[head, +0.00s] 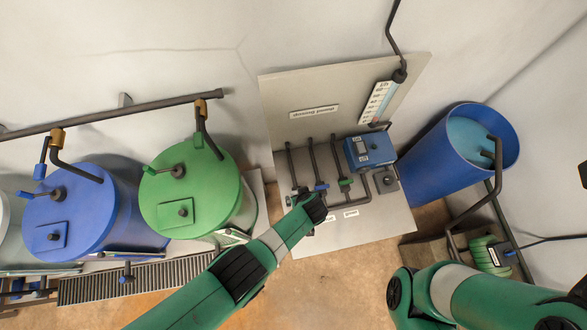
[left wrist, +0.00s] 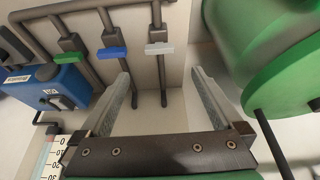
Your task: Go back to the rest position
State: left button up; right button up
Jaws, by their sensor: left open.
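My left gripper (head: 312,207) is in front of the dosing panel (head: 292,130), at its lower pipes. In the left wrist view its two fingers (left wrist: 160,82) are spread apart with nothing between them. The white valve handle (left wrist: 160,48) lies beyond the fingertips, apart from them. The blue valve handle (left wrist: 112,52) and green valve handle (left wrist: 70,57) sit beside it. In the head view the blue handle (head: 321,187) and green handle (head: 346,182) show just right of the gripper. My right arm shows at the lower right; its gripper is out of view.
A blue tank (head: 75,215) and a green tank (head: 190,190) stand left of the panel. A blue dosing box (head: 370,150) and a gauge (head: 380,102) are on the panel. An open blue barrel (head: 440,160) and a green pump (head: 488,255) stand right. Floor (head: 330,285) is clear between the arms.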

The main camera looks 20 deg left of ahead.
dwell(0.4)
